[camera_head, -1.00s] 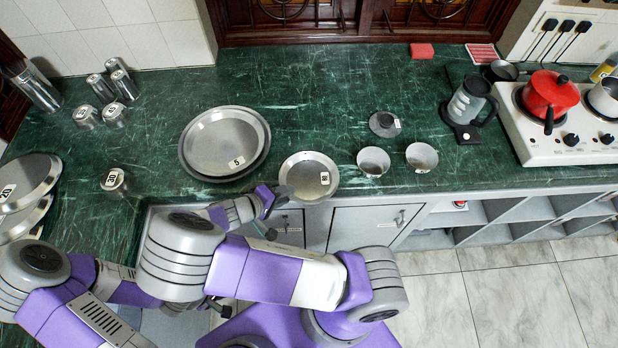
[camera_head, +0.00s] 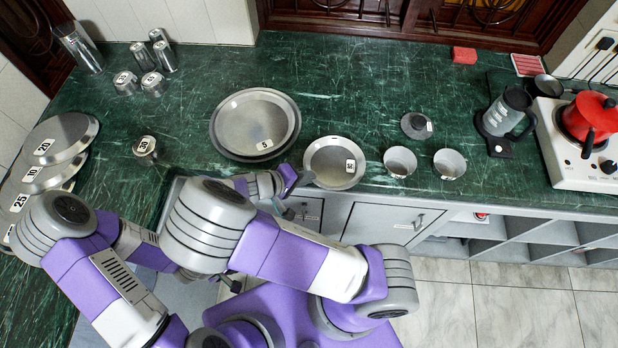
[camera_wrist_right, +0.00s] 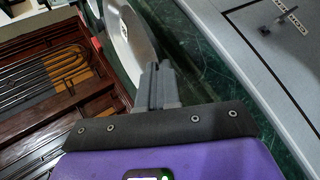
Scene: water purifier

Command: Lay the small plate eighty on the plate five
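The small plate eighty (camera_head: 325,155) is a grey metal dish near the counter's front edge; its tag is hard to read. Plate five (camera_head: 252,105) is larger, lies left of and behind it, and rests on another plate. My right gripper (camera_head: 304,179) is at the small plate's left front rim. In the right wrist view the fingers (camera_wrist_right: 160,72) are close together at the rim of a plate (camera_wrist_right: 126,40) and look shut on it. My left gripper (camera_head: 230,285) shows only as a dark tip, mostly hidden behind my right arm.
Two cups (camera_head: 400,162) and a dark lid (camera_head: 416,125) stand right of the small plate. Weight 30 (camera_head: 145,148) and stacked plates (camera_head: 62,138) are at left. A kettle (camera_head: 504,115) and red pot (camera_head: 588,118) are at right. The counter behind plate five is clear.

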